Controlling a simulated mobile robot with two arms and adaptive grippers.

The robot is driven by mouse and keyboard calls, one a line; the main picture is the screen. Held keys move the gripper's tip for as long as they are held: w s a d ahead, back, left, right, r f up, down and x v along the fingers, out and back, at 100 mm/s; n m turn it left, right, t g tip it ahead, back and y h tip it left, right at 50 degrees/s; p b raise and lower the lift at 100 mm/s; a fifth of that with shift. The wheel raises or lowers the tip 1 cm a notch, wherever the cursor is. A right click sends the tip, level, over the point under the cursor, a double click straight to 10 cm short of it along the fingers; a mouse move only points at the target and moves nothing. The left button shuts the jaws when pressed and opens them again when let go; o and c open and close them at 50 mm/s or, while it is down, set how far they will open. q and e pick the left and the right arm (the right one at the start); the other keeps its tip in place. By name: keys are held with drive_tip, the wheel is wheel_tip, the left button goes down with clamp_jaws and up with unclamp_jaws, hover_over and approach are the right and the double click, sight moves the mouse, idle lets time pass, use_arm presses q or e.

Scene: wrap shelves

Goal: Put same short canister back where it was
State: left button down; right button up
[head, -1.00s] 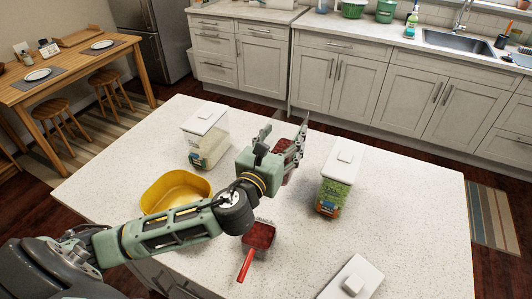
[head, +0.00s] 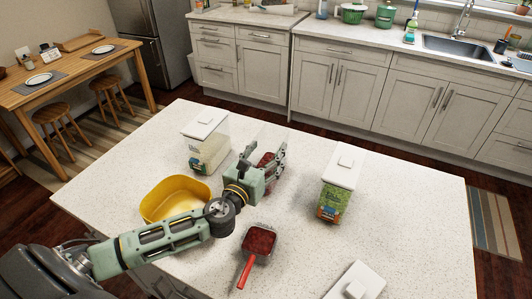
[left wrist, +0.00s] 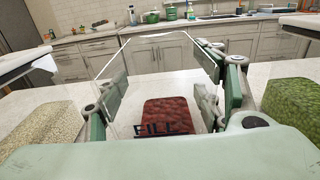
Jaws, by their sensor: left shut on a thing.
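The short canister (head: 266,158) is clear-walled, holds dark red contents and shows no lid. In the left wrist view it (left wrist: 172,113) sits between my fingers, with part of the word "FILL" on its near side. My left gripper (head: 276,168) is shut on it; the fingers (left wrist: 213,90) press its clear walls. In the head view the hand hides much of the canister, and I cannot tell whether its base touches the counter. My right gripper is out of view.
On the counter (head: 300,255) stand a pale-filled canister (head: 208,152), a green-labelled canister (head: 333,202), a yellow bowl (head: 172,203) and a red-handled scoop (head: 259,241) with red contents. A white lid (head: 354,284) shows at the front right. Bare counter lies before the green-labelled canister.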

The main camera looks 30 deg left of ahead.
use_arm(q)
drive_tip(key=shift+f, duration=0.1)
drive_tip(key=shift+c, duration=2.4)
unclamp_jaws()
drive_tip(key=s+b, duration=0.2)
drive_tip(key=s, duration=1)
drive_tip(key=shift+d+r+b, duration=0.2)
drive_tip(key=shift+d+b, duration=0.15)
